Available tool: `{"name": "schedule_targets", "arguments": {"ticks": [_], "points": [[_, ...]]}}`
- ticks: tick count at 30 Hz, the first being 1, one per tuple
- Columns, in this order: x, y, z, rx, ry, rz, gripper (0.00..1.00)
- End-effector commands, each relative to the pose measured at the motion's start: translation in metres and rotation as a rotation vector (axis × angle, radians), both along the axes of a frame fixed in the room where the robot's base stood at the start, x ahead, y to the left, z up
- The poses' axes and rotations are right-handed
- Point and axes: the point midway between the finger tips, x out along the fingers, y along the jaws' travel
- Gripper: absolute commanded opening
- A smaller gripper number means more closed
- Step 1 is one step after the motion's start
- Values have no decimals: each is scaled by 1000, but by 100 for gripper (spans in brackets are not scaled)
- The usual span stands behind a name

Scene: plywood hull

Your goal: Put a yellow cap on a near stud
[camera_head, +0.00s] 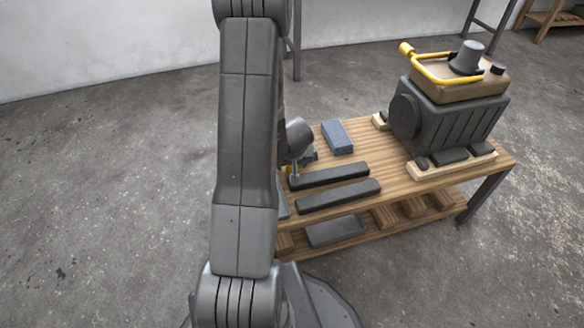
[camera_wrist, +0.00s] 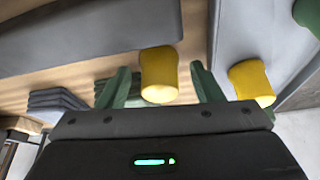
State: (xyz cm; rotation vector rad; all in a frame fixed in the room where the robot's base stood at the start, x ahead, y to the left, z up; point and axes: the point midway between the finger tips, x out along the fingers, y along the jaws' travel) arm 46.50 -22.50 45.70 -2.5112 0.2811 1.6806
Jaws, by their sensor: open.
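In the wrist view a yellow cap (camera_wrist: 160,72) lies between the two green fingers of my gripper (camera_wrist: 160,68). The fingers are spread, with a gap on each side of the cap. A second yellow cap (camera_wrist: 250,82) is to the right, outside the right finger. Both caps are close to a wooden surface (camera_wrist: 90,70); how they rest on it is unclear. In the head view my arm hides most of the gripper and both caps. I cannot make out a near stud in either view.
A wooden workbench (camera_head: 400,188) carries a dark ribbed machine (camera_head: 450,122) with a yellow handle (camera_head: 435,72) at the right. A blue-grey block (camera_head: 337,138) and two dark bars (camera_head: 330,176) lie left of it. In the wrist view, grey blocks flank the caps.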

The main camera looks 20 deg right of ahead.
Motion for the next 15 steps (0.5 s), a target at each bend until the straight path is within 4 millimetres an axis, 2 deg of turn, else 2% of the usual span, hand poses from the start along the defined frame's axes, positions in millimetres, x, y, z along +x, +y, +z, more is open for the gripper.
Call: {"name": "schedule_targets", "arguments": {"ticks": [2,9,15], "points": [[0,0,1,0,0,0,60],[0,0,1,0,0,0,15],[0,0,1,0,0,0,9]]}}
